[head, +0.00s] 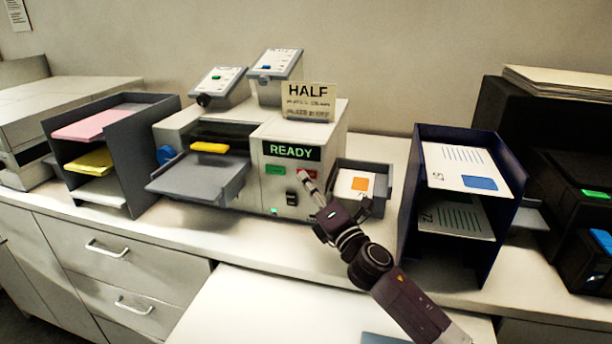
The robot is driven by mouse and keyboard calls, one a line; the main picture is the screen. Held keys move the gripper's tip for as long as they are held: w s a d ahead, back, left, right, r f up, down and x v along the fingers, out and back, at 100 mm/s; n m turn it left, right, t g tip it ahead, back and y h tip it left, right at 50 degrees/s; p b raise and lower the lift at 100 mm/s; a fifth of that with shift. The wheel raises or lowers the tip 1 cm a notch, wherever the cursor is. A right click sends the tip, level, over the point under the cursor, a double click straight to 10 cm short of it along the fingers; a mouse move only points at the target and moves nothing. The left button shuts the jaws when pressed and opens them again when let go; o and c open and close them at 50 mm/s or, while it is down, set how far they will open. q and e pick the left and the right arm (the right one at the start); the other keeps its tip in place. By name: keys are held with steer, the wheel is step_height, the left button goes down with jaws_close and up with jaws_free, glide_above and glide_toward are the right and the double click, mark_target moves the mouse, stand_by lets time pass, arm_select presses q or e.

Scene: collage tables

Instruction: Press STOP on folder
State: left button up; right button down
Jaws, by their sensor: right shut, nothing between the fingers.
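The folder machine (256,197) stands on the counter in the middle. Its display (291,151) reads READY in green. A green button (275,170) sits under the display at the left, and a red button (299,174) to its right is partly hidden by my right gripper. A black switch (291,198) is below them. My right gripper (309,184) is shut and empty, with its tips right in front of the red button. I cannot tell whether they touch it. My left gripper is not in view.
A paper shelf (140,150) stands left of the machine. A dark blue shelf (409,200) with printed sheets stands to the right. A grey tray (385,176) holds a sheet with an orange square. A HALF sign (308,100) stands on top of the machine. Black equipment fills the far right.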

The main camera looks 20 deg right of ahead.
steer(key=shift+s+a, duration=0.45)
steer(key=shift+s, duration=0.3)
steer(key=s+a, duration=0.1)
steer(key=s, duration=0.1)
steer(key=s+a+p, duration=0.1)
steer(key=s, duration=0.1)
steer(key=shift+a, duration=0.4)
steer(key=shift+f, duration=0.1)
stand_by(0.5)
